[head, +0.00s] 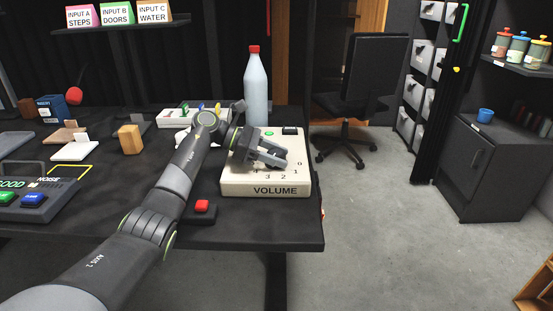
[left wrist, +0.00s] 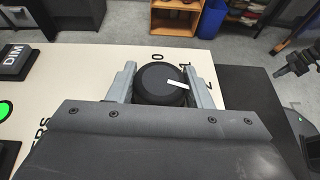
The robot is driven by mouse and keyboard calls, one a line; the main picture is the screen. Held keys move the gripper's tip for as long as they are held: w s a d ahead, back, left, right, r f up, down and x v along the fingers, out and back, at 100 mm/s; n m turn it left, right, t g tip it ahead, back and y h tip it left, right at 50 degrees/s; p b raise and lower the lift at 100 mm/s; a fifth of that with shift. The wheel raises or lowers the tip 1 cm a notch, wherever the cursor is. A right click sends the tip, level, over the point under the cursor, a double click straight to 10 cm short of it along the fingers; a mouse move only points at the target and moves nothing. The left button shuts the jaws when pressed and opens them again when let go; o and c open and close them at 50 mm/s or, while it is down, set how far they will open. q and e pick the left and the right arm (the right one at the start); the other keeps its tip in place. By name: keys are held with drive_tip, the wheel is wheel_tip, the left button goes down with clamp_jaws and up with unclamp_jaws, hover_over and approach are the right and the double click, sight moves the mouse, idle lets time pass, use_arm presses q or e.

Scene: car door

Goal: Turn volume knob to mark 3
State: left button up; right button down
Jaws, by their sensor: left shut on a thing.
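The cream volume box (head: 236,186) stands at the table's right end, with the word VOLUME on its front and numbers on top. My left gripper (head: 272,153) reaches over the box and is shut on its round black knob. In the left wrist view the knob (left wrist: 158,88) sits between both fingers. Its white pointer line is turned to the right, roughly toward the 2. The 0 and 2 show past the fingers; the 3 is hidden there. A dark shape at that view's right edge looks like my right gripper (left wrist: 297,66); its jaws are unclear.
A pale bottle with a red cap (head: 256,88) stands behind the box. A red button (head: 202,206) is at its front left. A green button (head: 269,133) and a dark DIM button (left wrist: 16,60) are on its top.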

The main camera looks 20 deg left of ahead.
idle(0.6)
use_arm(q)
drive_tip(key=o, duration=1)
drive_tip(key=shift+a, duration=0.1)
drive_tip(key=v, duration=1.7)
drive_tip(key=shift+a+r+p, duration=0.1)
drive_tip(key=shift+p, duration=0.2)
